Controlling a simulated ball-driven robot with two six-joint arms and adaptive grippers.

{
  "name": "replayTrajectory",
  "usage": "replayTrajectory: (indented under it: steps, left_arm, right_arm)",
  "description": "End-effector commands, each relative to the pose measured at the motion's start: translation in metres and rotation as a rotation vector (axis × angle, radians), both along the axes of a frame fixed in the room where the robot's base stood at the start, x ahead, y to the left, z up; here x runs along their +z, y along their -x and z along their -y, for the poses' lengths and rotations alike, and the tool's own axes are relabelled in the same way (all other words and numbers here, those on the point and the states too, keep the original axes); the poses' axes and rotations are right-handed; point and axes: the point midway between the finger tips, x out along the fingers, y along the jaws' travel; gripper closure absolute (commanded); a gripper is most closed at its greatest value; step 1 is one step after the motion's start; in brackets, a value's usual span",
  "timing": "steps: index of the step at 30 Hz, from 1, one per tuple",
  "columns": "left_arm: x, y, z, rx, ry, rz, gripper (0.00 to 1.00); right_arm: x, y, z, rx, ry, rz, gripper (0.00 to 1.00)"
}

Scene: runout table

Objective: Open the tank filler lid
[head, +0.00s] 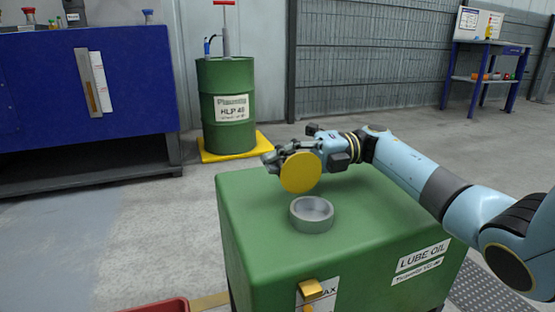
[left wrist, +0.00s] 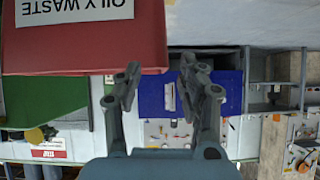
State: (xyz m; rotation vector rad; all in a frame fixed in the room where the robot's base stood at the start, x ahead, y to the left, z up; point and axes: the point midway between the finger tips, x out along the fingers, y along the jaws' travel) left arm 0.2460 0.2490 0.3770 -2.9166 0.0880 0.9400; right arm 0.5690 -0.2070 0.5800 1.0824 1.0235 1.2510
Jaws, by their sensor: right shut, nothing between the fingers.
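The green lube oil tank (head: 270,255) stands in front of me in the head view. Its grey filler neck (head: 312,214) is uncovered, and I see into its round opening. The yellow filler lid (head: 301,172) stands tilted up above the rear left of the neck, its round face toward me. My right gripper (head: 270,158) is just behind and above the lid, shut and empty; the lid hides part of it, and I cannot tell whether they touch. My left gripper (left wrist: 160,82) shows only in the left wrist view, with its fingers apart and nothing between them.
A green drum (head: 222,90) stands on a yellow base behind the tank. A blue cabinet (head: 85,100) is at the left. A red container (head: 160,305) is at the bottom edge; a red oily waste bin (left wrist: 85,50) is close to my left gripper.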

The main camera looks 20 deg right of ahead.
Motion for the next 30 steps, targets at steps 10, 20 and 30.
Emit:
replayTrajectory:
  steps: [10,20,30]
  left_arm:
    - [-0.0022,0.0019,-0.0001,0.0,0.0,-0.003,0.6]
    - [-0.0017,0.0015,0.0,0.001,0.001,-0.002,0.6]
    - [0.0005,-0.0008,0.0004,0.004,0.002,0.005,0.6]
  right_arm:
    - [-0.0017,-0.0004,0.0027,-0.003,0.005,-0.008,1.0]
    - [-0.0013,-0.0002,0.0014,-0.002,0.003,-0.007,0.68]
    - [-0.001,0.0,0.0065,-0.002,0.002,-0.007,0.68]
